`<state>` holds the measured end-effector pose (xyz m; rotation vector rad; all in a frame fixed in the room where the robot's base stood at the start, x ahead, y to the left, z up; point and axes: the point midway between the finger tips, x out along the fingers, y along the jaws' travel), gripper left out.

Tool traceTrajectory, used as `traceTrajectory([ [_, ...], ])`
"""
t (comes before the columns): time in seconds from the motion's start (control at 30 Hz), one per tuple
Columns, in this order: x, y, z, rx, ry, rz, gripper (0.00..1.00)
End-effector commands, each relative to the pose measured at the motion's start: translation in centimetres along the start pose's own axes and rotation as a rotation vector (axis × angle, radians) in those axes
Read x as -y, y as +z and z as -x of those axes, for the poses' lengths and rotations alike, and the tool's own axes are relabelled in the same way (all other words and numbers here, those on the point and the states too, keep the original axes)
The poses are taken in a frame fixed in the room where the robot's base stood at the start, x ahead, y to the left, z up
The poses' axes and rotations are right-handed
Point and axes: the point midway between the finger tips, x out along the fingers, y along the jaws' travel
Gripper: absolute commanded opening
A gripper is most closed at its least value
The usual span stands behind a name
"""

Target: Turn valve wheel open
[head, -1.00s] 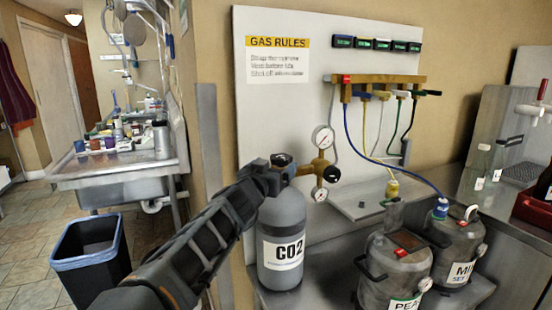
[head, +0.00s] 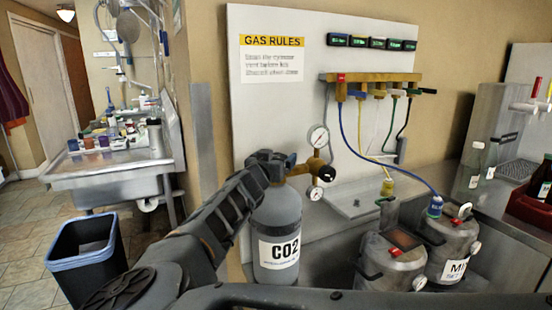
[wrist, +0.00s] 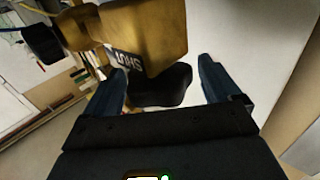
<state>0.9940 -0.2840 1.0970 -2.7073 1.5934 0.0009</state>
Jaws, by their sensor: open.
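The grey CO2 cylinder (head: 277,222) stands upright in the head view, with a brass valve and regulator (head: 317,165) at its top. My gripper (head: 272,163) is at the cylinder's top, just left of the brass regulator, and it hides the valve wheel there. In the wrist view, the black valve wheel (wrist: 160,87) lies between the two open fingers of my gripper (wrist: 157,70), below a brass valve body (wrist: 150,35). Whether the fingers touch the wheel I cannot tell.
Two steel kegs (head: 392,265) (head: 450,240) stand right of the cylinder. A gas board (head: 290,110) with a brass manifold (head: 375,78) and coloured hoses is behind. A blue-rimmed bin (head: 85,250) and a sink (head: 115,170) are at the left.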

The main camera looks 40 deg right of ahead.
Motion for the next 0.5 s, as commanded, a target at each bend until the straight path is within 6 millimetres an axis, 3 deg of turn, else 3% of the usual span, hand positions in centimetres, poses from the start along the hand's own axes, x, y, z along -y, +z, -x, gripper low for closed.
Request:
traceTrajectory([
  [0.07, -0.02, 0.01, 0.01, 0.0, 0.0, 0.0, 0.89],
  [0.5, -0.02, 0.01, 0.02, 0.0, 0.0, 0.0, 0.47],
])
